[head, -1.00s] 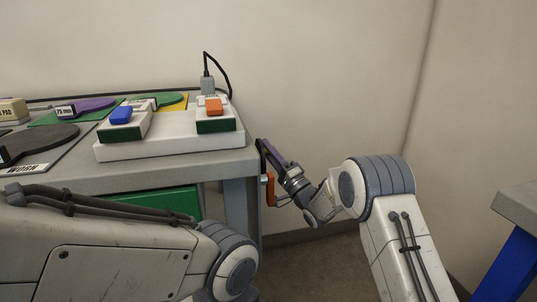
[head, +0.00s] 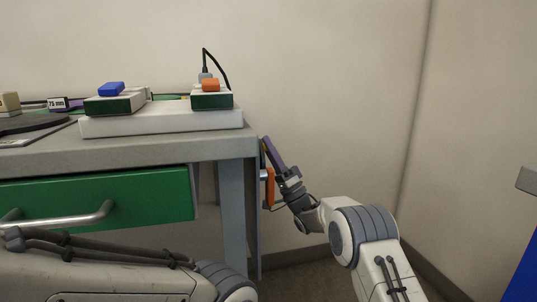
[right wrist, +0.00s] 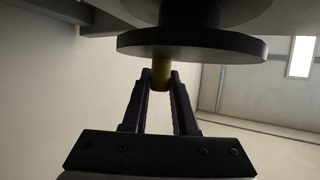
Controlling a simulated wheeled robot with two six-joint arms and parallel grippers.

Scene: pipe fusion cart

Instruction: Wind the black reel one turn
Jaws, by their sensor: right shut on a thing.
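In the right wrist view the black reel (right wrist: 205,45) is a dark round disc across the top. A short yellow handle (right wrist: 161,72) sticks out from its face. My right gripper (right wrist: 160,82) is shut on that handle, one finger on each side. In the head view my right gripper (head: 271,152) is at the right end of the bench, just below the top's height. There the reel is too edge-on and covered to make out clearly. My left arm shows at the lower left, but its gripper is out of view.
An orange thing (head: 268,188) hangs at the bench's right side, close to my right gripper. The grey bench (head: 120,149) has a green drawer (head: 100,200) and carries a white block (head: 160,122). A blue surface (head: 520,265) stands at the far right.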

